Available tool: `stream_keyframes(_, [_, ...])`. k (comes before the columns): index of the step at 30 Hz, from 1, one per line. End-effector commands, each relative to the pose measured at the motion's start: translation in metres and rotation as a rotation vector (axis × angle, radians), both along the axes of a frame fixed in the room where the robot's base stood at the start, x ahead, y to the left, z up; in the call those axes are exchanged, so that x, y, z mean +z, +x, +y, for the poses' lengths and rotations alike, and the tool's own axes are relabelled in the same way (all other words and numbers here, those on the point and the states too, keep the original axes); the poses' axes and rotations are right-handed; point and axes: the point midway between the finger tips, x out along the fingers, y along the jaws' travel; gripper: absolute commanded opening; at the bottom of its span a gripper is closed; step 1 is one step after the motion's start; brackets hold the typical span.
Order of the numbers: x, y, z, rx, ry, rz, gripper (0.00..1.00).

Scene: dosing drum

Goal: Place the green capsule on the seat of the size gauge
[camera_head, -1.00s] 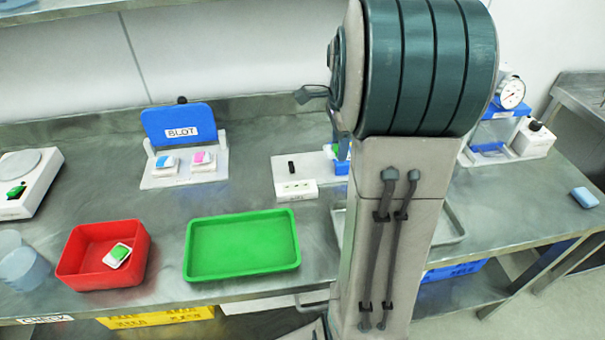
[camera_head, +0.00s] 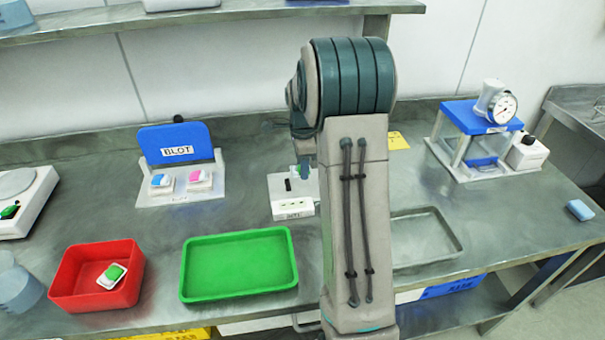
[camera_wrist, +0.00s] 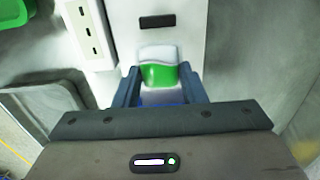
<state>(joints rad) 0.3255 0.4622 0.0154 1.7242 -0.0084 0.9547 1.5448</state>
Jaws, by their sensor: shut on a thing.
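The green capsule (camera_wrist: 158,75), green with a white end, is between the fingers of my gripper (camera_wrist: 160,88) in the wrist view. My gripper is shut on it. The size gauge is a white base (camera_wrist: 184,22) with a black slot and a side block with small slots. The capsule is over or at this base, with the black slot just beyond it; I cannot tell whether it touches. In the head view the gauge (camera_head: 293,208) stands at mid-bench, and my arm partly hides its right side and the gripper.
A red tray (camera_head: 68,275) holds another green-and-white piece (camera_head: 112,275). An empty green tray (camera_head: 240,265) lies left of my arm. A blue BLOT stand (camera_head: 177,145) is behind. A dial device (camera_head: 482,125) and an empty metal tray (camera_head: 425,238) are to the right.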

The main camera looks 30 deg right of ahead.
Motion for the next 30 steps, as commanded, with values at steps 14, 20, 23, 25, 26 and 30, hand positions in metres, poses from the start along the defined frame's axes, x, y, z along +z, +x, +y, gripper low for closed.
stream_keyframes(14, [-0.041,0.001,0.000,0.001,0.000,-0.001,0.13])
stream_keyframes(20, [-0.043,0.001,0.000,0.001,0.000,0.000,0.13])
stream_keyframes(23, [-0.045,0.001,0.000,0.001,-0.001,0.000,0.43])
stream_keyframes(25, [-0.044,0.001,0.000,0.001,-0.001,0.000,0.59])
stream_keyframes(26, [-0.044,0.001,0.000,0.001,0.000,0.000,0.59])
stream_keyframes(30, [-0.044,0.001,0.000,0.001,0.000,0.000,0.59])
